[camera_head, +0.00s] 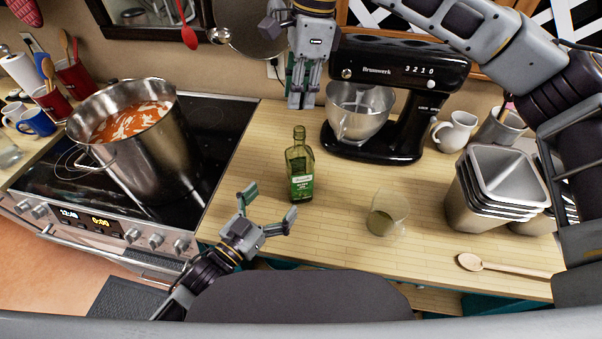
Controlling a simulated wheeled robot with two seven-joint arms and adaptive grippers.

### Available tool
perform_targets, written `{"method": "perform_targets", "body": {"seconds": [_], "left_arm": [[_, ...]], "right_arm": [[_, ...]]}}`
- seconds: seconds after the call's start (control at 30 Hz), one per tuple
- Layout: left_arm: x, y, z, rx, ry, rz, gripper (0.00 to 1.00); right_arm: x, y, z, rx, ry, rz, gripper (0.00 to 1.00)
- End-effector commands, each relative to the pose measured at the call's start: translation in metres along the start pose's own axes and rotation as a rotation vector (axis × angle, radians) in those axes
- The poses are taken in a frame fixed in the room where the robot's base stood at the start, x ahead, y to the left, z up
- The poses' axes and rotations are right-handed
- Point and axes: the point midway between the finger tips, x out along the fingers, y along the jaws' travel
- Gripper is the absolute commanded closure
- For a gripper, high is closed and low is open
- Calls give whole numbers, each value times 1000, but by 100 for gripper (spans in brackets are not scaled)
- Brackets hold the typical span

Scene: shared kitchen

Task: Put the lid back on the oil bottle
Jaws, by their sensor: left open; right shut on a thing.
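The green glass oil bottle (300,170) stands upright on the wooden counter, near the middle of the view. No separate lid shows on the counter, and the bottle's mouth is too small to make out clearly. My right gripper (300,104) points down above the bottle neck in the picture, with its fingers shut. What it holds, taken to be the lid, is hidden between the fingertips. My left gripper (272,203) is open and empty, low in front of the bottle, its fingers spread toward it without touching.
A black stand mixer (405,95) with a metal bowl stands behind and right of the bottle. A glass cup (388,214) stands to the right. Stacked metal containers (500,185) and a wooden spoon (470,262) lie farther right. A steaming-hot-looking soup pot (150,160) sits on the stove at left.

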Motion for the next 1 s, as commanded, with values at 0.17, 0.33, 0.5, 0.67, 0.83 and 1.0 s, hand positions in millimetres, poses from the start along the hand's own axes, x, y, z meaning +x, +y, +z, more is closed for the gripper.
{"method": "perform_targets", "body": {"seconds": [0.17, 0.33, 0.5, 0.67, 0.83, 1.0], "left_arm": [[0, 0, 0, 0, 0, 0, 3], [3, 0, 0, 0, 0, 0, 3], [10, 0, 0, 0, 1, 0, 3], [19, 0, 0, 0, 1, -1, 3], [29, 0, 0, 1, 1, 0, 3], [40, 0, 0, 1, 1, -1, 3]], "right_arm": [[0, 0, 0, 0, 0, 0, 81], [0, 0, 0, 0, 0, 0, 81], [0, 0, 0, 0, 0, 0, 81], [0, 0, 0, 0, 0, 0, 81], [0, 0, 0, 0, 0, 0, 81], [0, 0, 0, 0, 0, 0, 81]]}}
